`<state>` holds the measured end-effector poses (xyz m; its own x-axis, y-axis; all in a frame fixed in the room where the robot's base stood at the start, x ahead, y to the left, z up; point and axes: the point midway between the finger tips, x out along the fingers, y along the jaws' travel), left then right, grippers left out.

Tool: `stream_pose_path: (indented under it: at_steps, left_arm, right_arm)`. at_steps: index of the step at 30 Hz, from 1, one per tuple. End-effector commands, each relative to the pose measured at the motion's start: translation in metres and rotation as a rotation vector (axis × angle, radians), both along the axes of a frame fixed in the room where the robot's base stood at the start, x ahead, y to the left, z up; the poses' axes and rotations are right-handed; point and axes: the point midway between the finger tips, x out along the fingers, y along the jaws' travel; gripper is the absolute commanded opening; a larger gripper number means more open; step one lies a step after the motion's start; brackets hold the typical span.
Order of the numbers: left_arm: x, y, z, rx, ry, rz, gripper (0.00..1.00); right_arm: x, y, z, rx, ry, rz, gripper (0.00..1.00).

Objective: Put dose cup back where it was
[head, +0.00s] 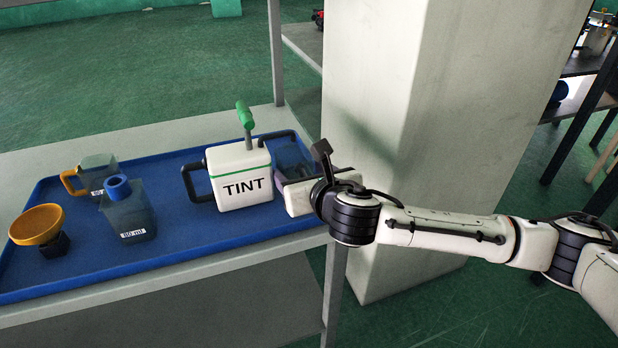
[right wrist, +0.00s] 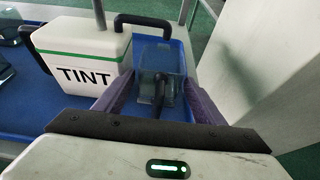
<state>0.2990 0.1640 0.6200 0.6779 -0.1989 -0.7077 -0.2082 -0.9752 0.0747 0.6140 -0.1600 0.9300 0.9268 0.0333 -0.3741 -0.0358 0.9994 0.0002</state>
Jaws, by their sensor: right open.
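A dark translucent cup (right wrist: 165,62) with a dark handle stands on the blue tray (head: 180,258), at its right end, just right of the white TINT container (head: 240,175). The cup also shows in the head view (head: 290,153), partly hidden by my right gripper (head: 295,178). In the right wrist view the two fingers of that gripper (right wrist: 160,88) are apart, one on each side of the cup's handle. My left gripper is out of view.
An orange-handled clear cup (head: 98,172) and an orange funnel-like bowl (head: 37,224) on a dark base stand at the tray's left. A pale pillar (head: 385,130) rises close to the tray's right end. The tray's front strip is clear.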

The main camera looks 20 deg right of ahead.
Motion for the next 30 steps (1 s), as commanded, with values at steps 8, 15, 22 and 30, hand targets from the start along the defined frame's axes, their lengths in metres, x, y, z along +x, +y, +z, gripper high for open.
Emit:
stream_pose_path:
  at_steps: [8,15,22,30]
  left_arm:
    - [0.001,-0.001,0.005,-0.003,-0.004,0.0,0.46]
    - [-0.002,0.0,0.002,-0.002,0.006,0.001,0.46]
    - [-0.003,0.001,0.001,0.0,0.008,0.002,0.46]
    - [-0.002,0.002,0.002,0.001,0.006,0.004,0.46]
  right_arm:
    - [-0.05,-0.002,0.021,0.001,0.0,0.003,0.63]
    - [-0.091,-0.003,0.037,0.0,0.0,0.001,0.63]
    - [-0.105,-0.004,0.043,0.001,0.0,0.0,0.63]
    - [-0.106,-0.004,0.043,0.001,0.0,0.0,0.63]
